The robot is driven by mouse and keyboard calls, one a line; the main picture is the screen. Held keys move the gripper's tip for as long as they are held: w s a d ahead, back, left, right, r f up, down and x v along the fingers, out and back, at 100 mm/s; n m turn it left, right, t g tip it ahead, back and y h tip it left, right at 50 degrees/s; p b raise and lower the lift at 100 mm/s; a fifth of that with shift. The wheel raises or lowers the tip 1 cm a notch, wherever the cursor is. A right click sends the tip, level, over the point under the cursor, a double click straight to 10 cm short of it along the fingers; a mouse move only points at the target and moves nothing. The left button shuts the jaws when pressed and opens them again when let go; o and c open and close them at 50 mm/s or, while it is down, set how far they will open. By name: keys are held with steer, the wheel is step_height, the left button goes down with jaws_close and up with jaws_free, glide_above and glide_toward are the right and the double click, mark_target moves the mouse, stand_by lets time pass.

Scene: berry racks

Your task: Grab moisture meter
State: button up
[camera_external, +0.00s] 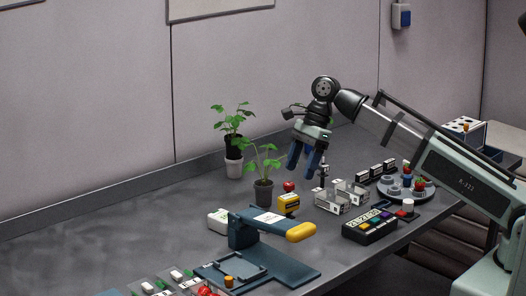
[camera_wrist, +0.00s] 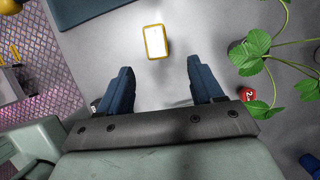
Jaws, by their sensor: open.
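A small yellow device with a white face (camera_wrist: 155,41), which looks like the moisture meter, lies on the table in the wrist view, beyond my fingertips and roughly centred between them. In the external view the yellow device (camera_external: 289,203) sits on the table beside the black plant pot. My gripper (camera_external: 303,172) is above the table, its blue fingers pointing down, behind and above the yellow device. In the wrist view my gripper (camera_wrist: 160,66) is open, with nothing between the fingers.
A black-potted plant (camera_external: 264,192) stands close to the device; its leaves (camera_wrist: 258,42) reach in at the right of the wrist view. A red round item (camera_external: 289,186) lies nearby. A blue press with a yellow handle (camera_external: 300,232), clear boxes (camera_external: 330,203) and a button box (camera_external: 370,226) surround the area.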

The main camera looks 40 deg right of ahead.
mark_target(292, 195)
steer(key=x, duration=0.7)
steer(key=shift+a+f, duration=0.15)
steer(key=shift+f, duration=0.15)
steer(key=shift+s+x, duration=0.15)
steer(key=shift+x, duration=1.2)
steer(key=shift+s+x, duration=0.1)
steer(key=shift+x, duration=1.25)
steer(key=shift+a, duration=0.1)
steer(key=shift+r, duration=0.1)
steer(key=c, duration=1.1)
